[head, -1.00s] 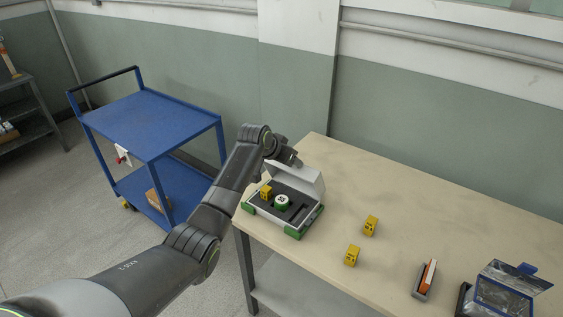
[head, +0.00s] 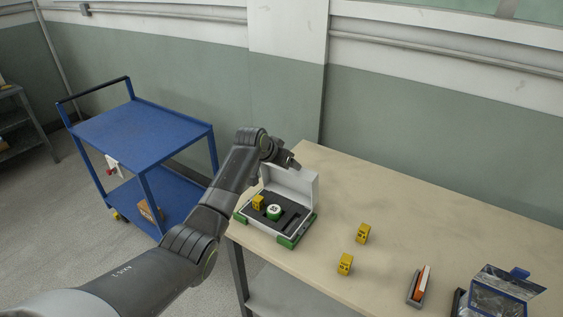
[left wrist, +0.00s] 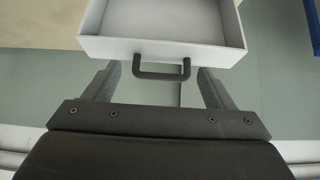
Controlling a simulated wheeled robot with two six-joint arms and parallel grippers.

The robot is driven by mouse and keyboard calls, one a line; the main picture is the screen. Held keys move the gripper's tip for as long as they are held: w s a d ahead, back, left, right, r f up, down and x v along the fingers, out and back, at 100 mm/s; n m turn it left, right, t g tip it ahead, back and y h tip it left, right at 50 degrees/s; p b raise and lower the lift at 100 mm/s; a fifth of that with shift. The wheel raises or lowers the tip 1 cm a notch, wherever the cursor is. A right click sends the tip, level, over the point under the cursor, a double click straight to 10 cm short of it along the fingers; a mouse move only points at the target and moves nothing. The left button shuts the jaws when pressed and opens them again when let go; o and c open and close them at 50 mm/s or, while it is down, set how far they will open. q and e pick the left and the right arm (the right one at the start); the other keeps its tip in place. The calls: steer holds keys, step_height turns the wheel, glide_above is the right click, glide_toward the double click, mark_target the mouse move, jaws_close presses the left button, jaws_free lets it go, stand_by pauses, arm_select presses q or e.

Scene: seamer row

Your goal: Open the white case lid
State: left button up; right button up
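The white case stands open at the left end of the table, its white lid (head: 291,186) raised about upright. Its dark insert (head: 283,224) holds a yellow block (head: 258,202) and a round green-and-white piece (head: 274,212). My left gripper (head: 293,163) is at the lid's upper edge. In the left wrist view, the lid (left wrist: 165,46) shows its hollow inner side, with a dark handle (left wrist: 163,74) on its edge. The fingers of my left gripper (left wrist: 160,88) are spread wide on either side of the handle, apart from it. My right gripper is not in view.
Two yellow blocks (head: 362,234) (head: 345,264) stand on the table (head: 430,225) right of the case. Farther right are a grey holder with an orange-and-white item (head: 419,286) and an open blue-edged box (head: 497,293). A blue cart (head: 145,135) stands left of the table.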

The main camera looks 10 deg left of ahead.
arm_select(q)
steer(key=shift+s+a, duration=0.1)
steer(key=b+v, duration=0.3)
steer(key=v, duration=1.4)
steer(key=shift+r, duration=0.15)
